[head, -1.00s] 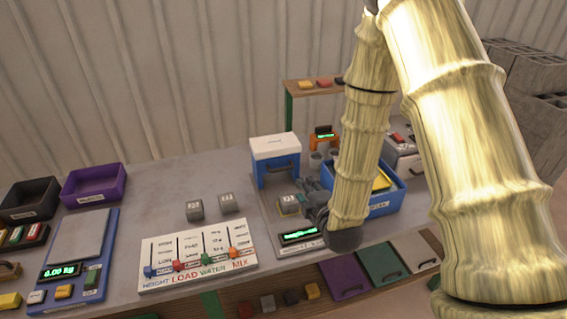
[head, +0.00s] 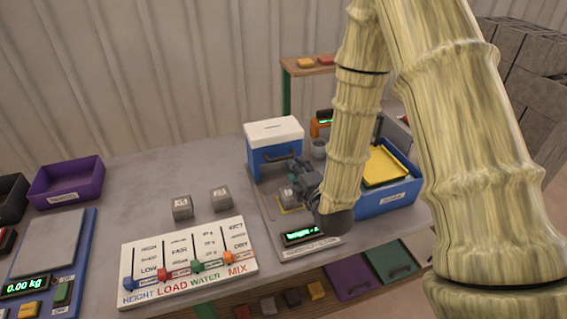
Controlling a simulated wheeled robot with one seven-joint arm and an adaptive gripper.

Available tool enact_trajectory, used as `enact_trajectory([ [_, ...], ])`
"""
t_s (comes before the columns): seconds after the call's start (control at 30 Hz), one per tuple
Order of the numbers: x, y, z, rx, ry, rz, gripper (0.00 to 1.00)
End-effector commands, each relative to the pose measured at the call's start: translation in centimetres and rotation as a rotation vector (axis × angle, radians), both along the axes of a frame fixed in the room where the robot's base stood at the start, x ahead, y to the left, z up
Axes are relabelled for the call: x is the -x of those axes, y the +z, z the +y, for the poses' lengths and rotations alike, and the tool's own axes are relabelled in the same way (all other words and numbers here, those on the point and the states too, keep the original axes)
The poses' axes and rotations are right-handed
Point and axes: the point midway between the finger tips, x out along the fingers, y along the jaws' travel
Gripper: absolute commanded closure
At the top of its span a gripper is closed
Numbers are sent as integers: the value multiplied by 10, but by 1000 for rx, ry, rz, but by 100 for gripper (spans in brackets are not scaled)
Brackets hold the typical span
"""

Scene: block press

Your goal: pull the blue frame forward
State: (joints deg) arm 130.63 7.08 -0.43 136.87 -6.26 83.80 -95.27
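The blue frame (head: 260,166) stands upright on a grey base plate (head: 264,212) near the middle of the table. It has a white top block (head: 274,131) and a dark handle across its front. My gripper (head: 298,170) is just in front and to the right of the frame, close to the handle's right end. Contact with the handle cannot be made out. The fingers are dark and small, partly hidden by my wrist, so their opening is unclear. A grey block (head: 287,194) sits on a yellow-marked spot in front of the frame, partly covered by my gripper.
A lit display (head: 303,236) is at the plate's front. A blue bin (head: 389,200) with a yellow tray (head: 386,166) stands to the right. Two grey blocks (head: 182,207) and a slider board (head: 188,262) are to the left. The table behind those blocks is clear.

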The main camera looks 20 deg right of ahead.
Motion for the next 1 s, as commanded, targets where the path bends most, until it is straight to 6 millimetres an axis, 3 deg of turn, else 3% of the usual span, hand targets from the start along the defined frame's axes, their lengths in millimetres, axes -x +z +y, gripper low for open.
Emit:
enact_trajectory([
  [0.03, 0, -9, 0, 0, 1, 0, 66],
  [0.27, -7, -12, 4, 0, 5, -1, 66],
  [0.8, -85, -27, 7, -1, 6, -1, 66],
  [1.0, -102, -32, 8, -2, 7, -1, 66],
])
